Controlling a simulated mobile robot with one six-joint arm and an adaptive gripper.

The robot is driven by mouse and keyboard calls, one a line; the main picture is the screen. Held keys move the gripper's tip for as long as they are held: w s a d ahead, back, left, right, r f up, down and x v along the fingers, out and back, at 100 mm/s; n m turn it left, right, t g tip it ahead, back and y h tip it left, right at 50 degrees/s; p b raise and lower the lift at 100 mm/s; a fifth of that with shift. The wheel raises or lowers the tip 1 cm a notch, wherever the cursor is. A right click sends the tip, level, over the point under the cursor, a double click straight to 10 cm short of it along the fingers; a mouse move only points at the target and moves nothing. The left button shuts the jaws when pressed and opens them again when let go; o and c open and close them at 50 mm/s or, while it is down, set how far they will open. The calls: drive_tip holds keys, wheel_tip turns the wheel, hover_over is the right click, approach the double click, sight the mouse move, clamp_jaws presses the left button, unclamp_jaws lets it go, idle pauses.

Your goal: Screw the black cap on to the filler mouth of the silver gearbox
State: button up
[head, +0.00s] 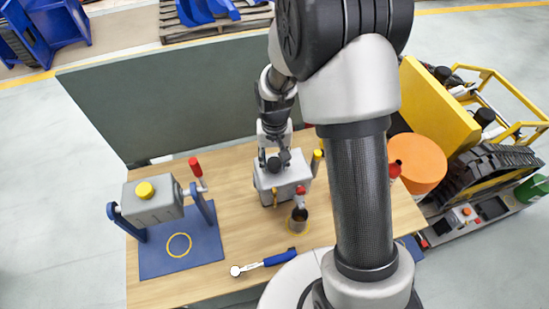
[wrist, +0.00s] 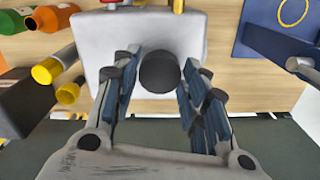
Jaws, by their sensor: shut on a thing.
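The silver gearbox (head: 288,187) is a light grey box on the wooden bench, in the middle of the head view. It fills the upper middle of the wrist view (wrist: 100,30). My gripper (head: 274,160) is over its top, pointing down. In the wrist view my gripper's fingers (wrist: 160,78) are shut on the round black cap (wrist: 160,73), which sits between them over the near side of the gearbox top. The filler mouth is hidden beneath the cap. I cannot tell whether the cap touches it.
A second grey box (head: 152,205) with a yellow cap hangs in a blue stand (head: 180,258) at left. A blue-handled wrench (head: 265,262) and a dark pot (head: 298,221) lie nearer. An orange drum (head: 418,160) is right. A grey-green panel (head: 170,100) stands behind.

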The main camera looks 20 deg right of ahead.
sight(275, 162)
drive_tip(key=shift+f+b, duration=0.3)
drive_tip(key=shift+f, duration=0.2)
drive_tip(key=o, duration=0.9)
drive_tip(key=shift+c, duration=0.2)
drive_tip(key=shift+r, duration=0.15)
wheel_tip(275, 162, up, 12)
